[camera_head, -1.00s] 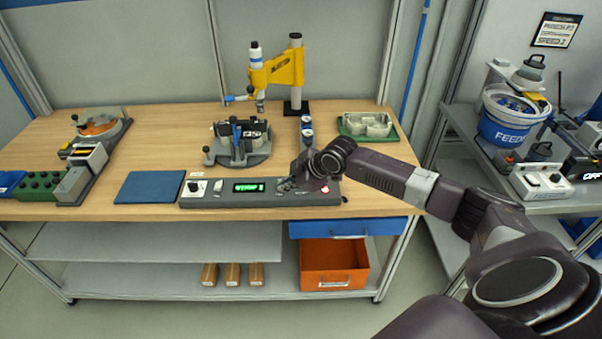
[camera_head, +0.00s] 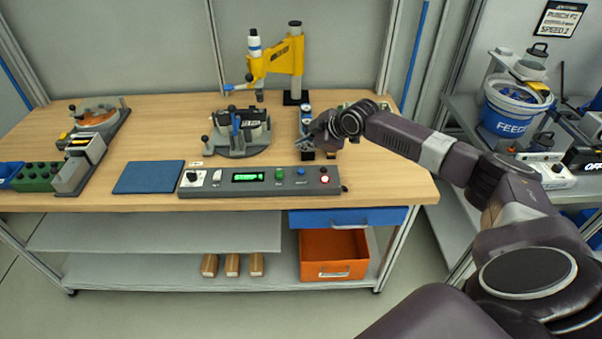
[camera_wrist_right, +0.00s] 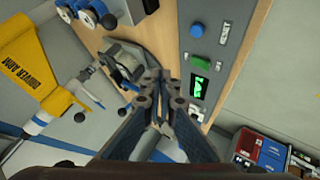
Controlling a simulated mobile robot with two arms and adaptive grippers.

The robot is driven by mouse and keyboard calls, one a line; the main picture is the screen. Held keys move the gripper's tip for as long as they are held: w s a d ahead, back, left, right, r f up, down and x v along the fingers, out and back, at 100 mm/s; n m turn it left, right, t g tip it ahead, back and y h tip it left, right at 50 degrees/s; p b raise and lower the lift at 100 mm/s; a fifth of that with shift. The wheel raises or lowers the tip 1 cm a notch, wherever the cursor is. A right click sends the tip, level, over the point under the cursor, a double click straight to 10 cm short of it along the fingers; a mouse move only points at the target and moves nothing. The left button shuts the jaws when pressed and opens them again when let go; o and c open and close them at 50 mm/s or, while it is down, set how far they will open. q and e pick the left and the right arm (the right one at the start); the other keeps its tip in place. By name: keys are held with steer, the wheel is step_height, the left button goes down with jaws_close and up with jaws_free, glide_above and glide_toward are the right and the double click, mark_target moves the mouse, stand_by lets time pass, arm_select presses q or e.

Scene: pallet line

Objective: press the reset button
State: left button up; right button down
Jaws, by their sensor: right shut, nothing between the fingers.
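The grey control panel (camera_head: 235,188) lies along the front edge of the wooden bench. The blue button (camera_head: 301,171) stands on its right part, right of a green button (camera_head: 279,173). In the right wrist view the blue button (camera_wrist_right: 197,30) has a RESET label beside it. My right gripper (camera_head: 308,143) is above the bench behind the panel's right part, apart from the blue button. In the wrist view its fingers (camera_wrist_right: 166,78) are together and hold nothing. My left gripper is not in view.
A clamp fixture (camera_head: 236,146) and a yellow press arm (camera_head: 278,60) stand behind the panel. A red-lit button (camera_head: 324,180) sits at the panel's right end. A blue mat (camera_head: 148,177) lies to the left. An orange bin (camera_head: 333,262) is below.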

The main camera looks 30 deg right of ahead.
mark_target(302, 172)
step_height(302, 172, down, 7)
steer(key=b, duration=0.5)
steer(key=shift+f, duration=0.3)
steer(key=shift+f, duration=0.1)
stand_by(0.9)
steer(key=shift+f+b, duration=0.3)
steer(key=shift+f+b, duration=0.3)
steer(key=shift+f, duration=0.25)
stand_by(0.5)
steer(key=shift+r, duration=0.1)
steer(key=shift+r+p, duration=0.8)
steer(key=shift+r, duration=0.05)
